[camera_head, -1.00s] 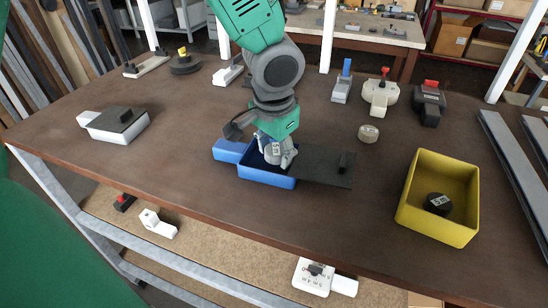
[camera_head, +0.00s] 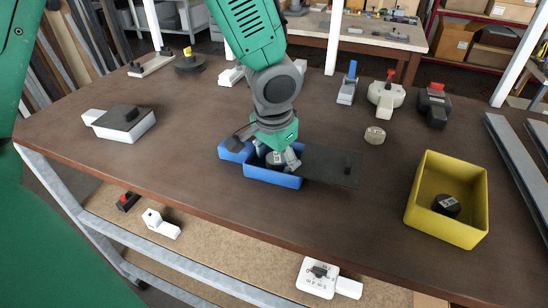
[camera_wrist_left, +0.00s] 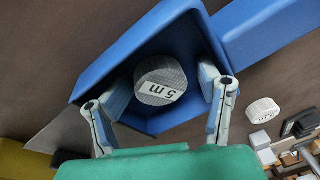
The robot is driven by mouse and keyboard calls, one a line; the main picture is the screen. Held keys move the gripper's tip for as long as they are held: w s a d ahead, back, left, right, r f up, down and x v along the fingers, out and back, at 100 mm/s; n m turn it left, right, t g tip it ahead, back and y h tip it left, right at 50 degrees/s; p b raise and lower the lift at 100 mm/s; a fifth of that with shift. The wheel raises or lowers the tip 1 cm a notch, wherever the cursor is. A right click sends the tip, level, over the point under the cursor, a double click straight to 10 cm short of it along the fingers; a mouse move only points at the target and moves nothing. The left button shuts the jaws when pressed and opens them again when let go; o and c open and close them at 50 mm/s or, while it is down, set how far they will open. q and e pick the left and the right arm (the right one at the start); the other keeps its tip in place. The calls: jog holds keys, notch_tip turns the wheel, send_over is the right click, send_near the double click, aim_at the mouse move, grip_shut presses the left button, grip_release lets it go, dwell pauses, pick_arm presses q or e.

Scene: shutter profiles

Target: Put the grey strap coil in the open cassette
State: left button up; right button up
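The open cassette is a blue box (camera_head: 268,177) on the table, with its dark lid (camera_head: 330,167) drawn out to the right. It also shows in the left wrist view (camera_wrist_left: 190,30). The grey strap coil (camera_wrist_left: 160,80), marked "5 m", lies inside the cassette in the left wrist view; in the head view the coil (camera_head: 275,159) is partly hidden. My left gripper (camera_head: 277,160) reaches down into the cassette. In the left wrist view its fingers (camera_wrist_left: 163,88) stand apart either side of the coil, with a gap at least on the right. My right gripper is out of view.
Another pale coil (camera_head: 375,135) lies on the table to the right. A yellow bin (camera_head: 481,200) holds a black coil (camera_head: 446,206). A white cassette with a dark lid (camera_head: 125,117) is at left. Several devices stand along the back. The table front is clear.

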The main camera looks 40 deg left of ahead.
aim_at(272, 163)
pick_arm(q)
jog(key=shift+s+a+f, duration=0.25)
jog(key=shift+s+f, duration=0.1)
jog(key=shift+f, duration=0.15)
jog(key=shift+d+r, duration=0.1)
jog(key=shift+w+r, duration=0.15)
jog(key=shift+r, duration=0.15)
notch_tip(272, 163, up, 12)
jog(key=s+p, duration=0.1)
jog(key=shift+s+d+r, duration=0.2)
jog(key=shift+d+r, duration=0.05)
jog(key=shift+d, duration=0.2)
jog(key=shift+a, duration=0.1)
